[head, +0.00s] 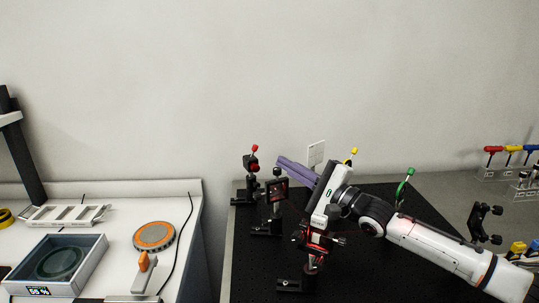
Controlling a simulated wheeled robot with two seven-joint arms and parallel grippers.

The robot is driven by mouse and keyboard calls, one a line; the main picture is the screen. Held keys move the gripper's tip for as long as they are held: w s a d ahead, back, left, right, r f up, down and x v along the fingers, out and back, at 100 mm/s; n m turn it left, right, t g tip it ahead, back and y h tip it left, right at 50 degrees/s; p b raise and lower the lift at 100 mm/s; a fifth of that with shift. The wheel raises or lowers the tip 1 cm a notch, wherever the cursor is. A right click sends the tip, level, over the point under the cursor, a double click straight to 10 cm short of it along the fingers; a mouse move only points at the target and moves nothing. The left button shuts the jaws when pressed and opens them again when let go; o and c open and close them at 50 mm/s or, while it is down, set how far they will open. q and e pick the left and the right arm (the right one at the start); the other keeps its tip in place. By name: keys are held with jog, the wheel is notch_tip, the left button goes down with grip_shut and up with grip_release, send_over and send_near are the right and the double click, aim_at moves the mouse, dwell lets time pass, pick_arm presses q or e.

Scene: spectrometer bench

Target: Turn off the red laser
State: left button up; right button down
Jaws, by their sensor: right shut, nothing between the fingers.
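A black post-mounted device with a red face and a red-tipped lever (254,165) stands at the back left of the black breadboard (262,285); it looks like the red laser. Its lever points up, tilted slightly right. My right gripper (281,162) has purple fingers, shut and empty, pointing left toward this device. The fingertips appear just right of it in the picture; the depth gap is hard to judge. Red light shows on a black mount (314,240) below my right wrist. I cannot tell the switch state from the lever alone. My left gripper is out of view.
A square-framed optic (277,190) stands close below my fingers. Yellow-tipped (354,151) and green-tipped (411,171) levers stand behind my arm. A rack with coloured handles (493,150) is at right. A white bench (115,250) with a grey box (92,285) is at left.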

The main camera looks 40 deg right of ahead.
jog(key=x, duration=0.6)
jog(key=shift+w+p, duration=0.2)
jog(key=shift+p, duration=0.15)
jog(key=shift+w, duration=0.1)
